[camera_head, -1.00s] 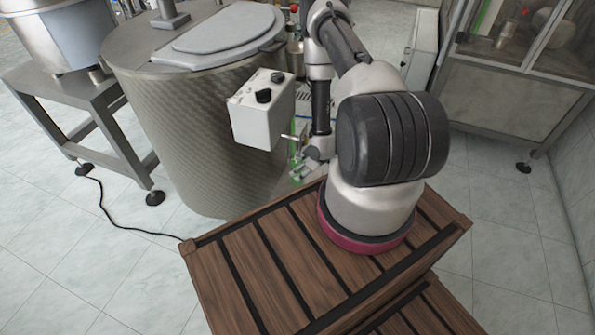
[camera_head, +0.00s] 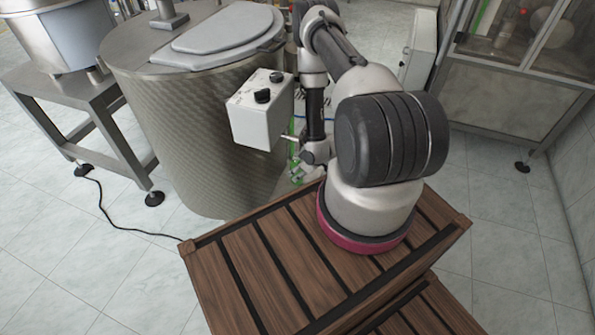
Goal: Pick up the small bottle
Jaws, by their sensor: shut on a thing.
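My gripper (camera_head: 301,166) shows only in small part, low between the metal drum and my arm's thick base joint. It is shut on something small. A small green patch (camera_head: 295,174) shows at its fingers, which may be part of the small bottle, but its outline is too small and covered to make out. My arm hides most of the area around the gripper.
A large metal drum (camera_head: 187,130) with a grey lid stands just left of the gripper. A white control box (camera_head: 257,118) with black knobs juts out beside it. My arm stands on a slatted wooden surface (camera_head: 245,262). A glazed cabinet (camera_head: 505,100) stands at the right.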

